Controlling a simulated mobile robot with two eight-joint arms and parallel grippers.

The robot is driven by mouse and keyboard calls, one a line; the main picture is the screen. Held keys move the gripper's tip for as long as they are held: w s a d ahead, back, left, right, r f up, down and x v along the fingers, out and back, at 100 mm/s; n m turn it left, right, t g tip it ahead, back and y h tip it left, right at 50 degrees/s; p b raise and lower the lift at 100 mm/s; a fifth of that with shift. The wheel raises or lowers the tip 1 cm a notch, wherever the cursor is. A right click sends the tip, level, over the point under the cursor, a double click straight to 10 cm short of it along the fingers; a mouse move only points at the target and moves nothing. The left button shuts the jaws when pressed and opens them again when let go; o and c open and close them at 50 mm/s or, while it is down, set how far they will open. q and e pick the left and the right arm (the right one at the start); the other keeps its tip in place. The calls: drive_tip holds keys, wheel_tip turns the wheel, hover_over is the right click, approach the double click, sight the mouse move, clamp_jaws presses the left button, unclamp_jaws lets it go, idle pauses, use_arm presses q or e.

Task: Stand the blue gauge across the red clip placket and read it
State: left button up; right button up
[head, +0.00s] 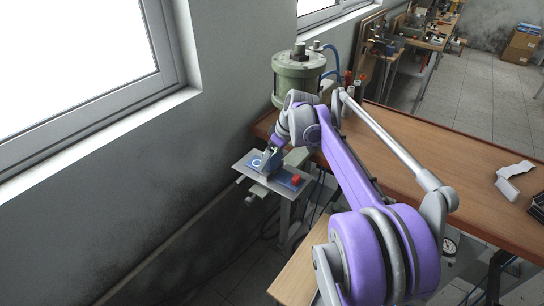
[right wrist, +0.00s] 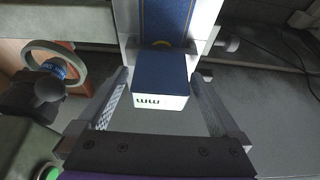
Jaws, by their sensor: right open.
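The blue gauge (right wrist: 160,72) is a small block with a white end face marked "mm", seen in the right wrist view. It sits between the two spread fingers of my right gripper (right wrist: 163,80), with gaps showing at both sides. In the head view my right gripper (head: 269,166) is low over a pale plate (head: 247,175) bearing a blue strip (head: 284,177). A small red piece (head: 296,180), which looks like the red clip, is at the strip's right end. My arm partly hides the plate, and I cannot make out the gauge there. My left gripper is out of view.
A green cylinder (head: 299,72) stands behind the plate at the workbench (head: 430,145) end. A wall with a window (head: 85,60) is close on the left. A white folded piece (head: 512,175) lies on the bench. In the wrist view a round handwheel (right wrist: 52,62) is at left.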

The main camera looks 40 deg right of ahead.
drive_tip(key=v, duration=1.1)
drive_tip(key=s+a+f+m, duration=0.1)
drive_tip(key=s+a+f, duration=0.8)
drive_tip(key=a, duration=0.3)
drive_tip(key=s+a+f+m+t+h, duration=0.1)
drive_tip(key=s+a+f+m, duration=0.1)
drive_tip(key=s+a+f, duration=0.8)
drive_tip(key=a, duration=0.2)
drive_tip(key=shift+s+a+f, duration=0.3)
drive_tip(key=shift+a+f, duration=0.05)
